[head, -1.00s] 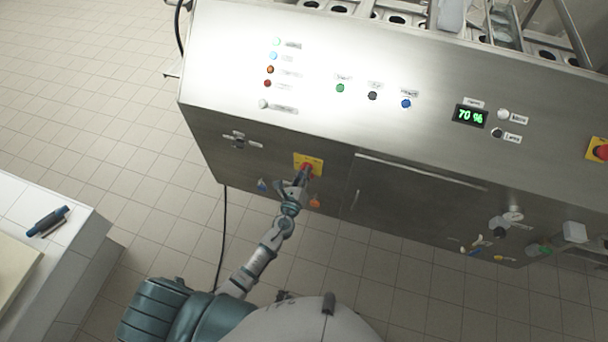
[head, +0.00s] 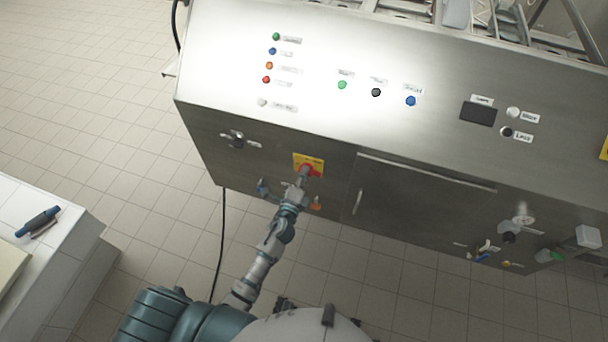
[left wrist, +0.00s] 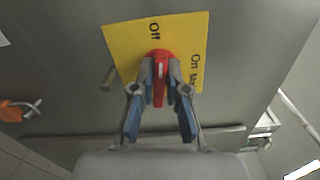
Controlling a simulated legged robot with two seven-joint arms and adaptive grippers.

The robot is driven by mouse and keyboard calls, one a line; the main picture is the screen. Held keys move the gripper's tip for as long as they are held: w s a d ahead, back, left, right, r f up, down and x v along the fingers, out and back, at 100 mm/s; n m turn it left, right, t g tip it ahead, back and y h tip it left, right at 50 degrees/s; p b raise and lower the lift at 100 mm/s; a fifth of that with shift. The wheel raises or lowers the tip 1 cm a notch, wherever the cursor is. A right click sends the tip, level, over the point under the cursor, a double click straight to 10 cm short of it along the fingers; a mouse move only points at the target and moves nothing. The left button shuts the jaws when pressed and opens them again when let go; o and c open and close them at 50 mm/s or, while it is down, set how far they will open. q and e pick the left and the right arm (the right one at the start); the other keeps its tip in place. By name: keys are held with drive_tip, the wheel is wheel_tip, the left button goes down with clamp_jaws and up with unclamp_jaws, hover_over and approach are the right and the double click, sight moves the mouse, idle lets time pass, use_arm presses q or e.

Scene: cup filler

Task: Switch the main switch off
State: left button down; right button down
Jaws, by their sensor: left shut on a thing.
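The main switch is a red rotary knob (left wrist: 159,66) on a yellow plate (left wrist: 122,40) with "Off" and "On" printed on it. It sits on the lower front of the steel machine, and the yellow plate also shows in the head view (head: 301,159). My left gripper (left wrist: 165,85) is shut on the red knob, one finger on each side of its handle. In the left wrist view the handle lies upright in the picture, with "Off" above it and "On" to its right. In the head view my left gripper (head: 301,180) partly covers the knob. My right gripper is out of view.
The machine's display (head: 479,113) is dark. A cabinet door (head: 410,203) is to the right. A white counter with a marker (head: 38,221) stands at the left.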

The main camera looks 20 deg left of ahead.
use_arm(q)
drive_tip(key=shift+f+n, duration=0.15)
drive_tip(key=shift+n, duration=0.75)
drive_tip(key=c, duration=1.2)
unclamp_jaws()
drive_tip(key=shift+a, duration=0.1)
drive_tip(key=s, duration=1.2)
drive_tip(key=shift+a+f, duration=0.1)
drive_tip(key=shift+a, duration=0.05)
drive_tip(key=shift+w, duration=0.1)
